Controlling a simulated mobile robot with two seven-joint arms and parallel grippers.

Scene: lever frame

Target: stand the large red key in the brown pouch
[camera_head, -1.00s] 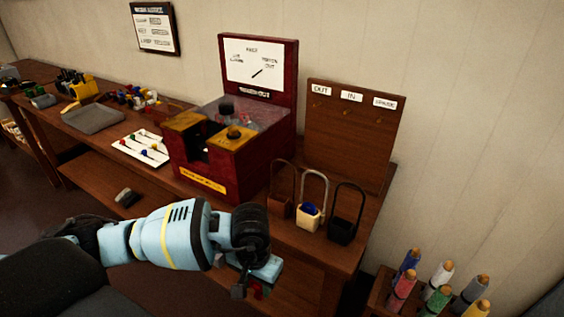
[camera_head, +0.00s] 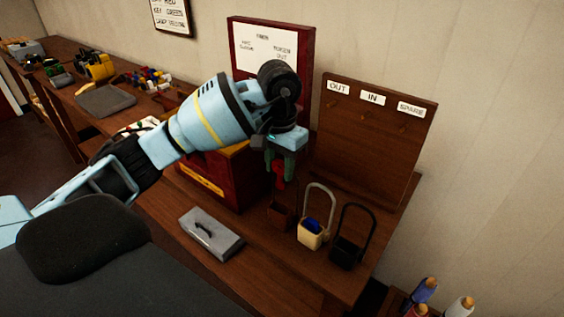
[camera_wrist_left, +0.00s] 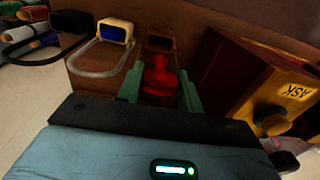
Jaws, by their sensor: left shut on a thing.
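My left gripper (camera_head: 280,165) is shut on the large red key (camera_head: 279,172) and holds it above the brown pouch (camera_head: 280,217). In the left wrist view the red key (camera_wrist_left: 158,78) sits between the green fingers, and the brown pouch (camera_wrist_left: 160,43) shows just beyond it. The pouch's handle is hidden behind the gripper in the head view. Whether the key's lower end touches the pouch I cannot tell. My right gripper is not in view.
The cream pouch (camera_head: 310,235) with a blue thing inside and the black pouch (camera_head: 346,250) stand to the right. The dark red lever frame (camera_head: 236,185) is close on the left. Behind is a board (camera_head: 345,150) with labels and pegs. A grey box (camera_head: 211,234) lies in front.

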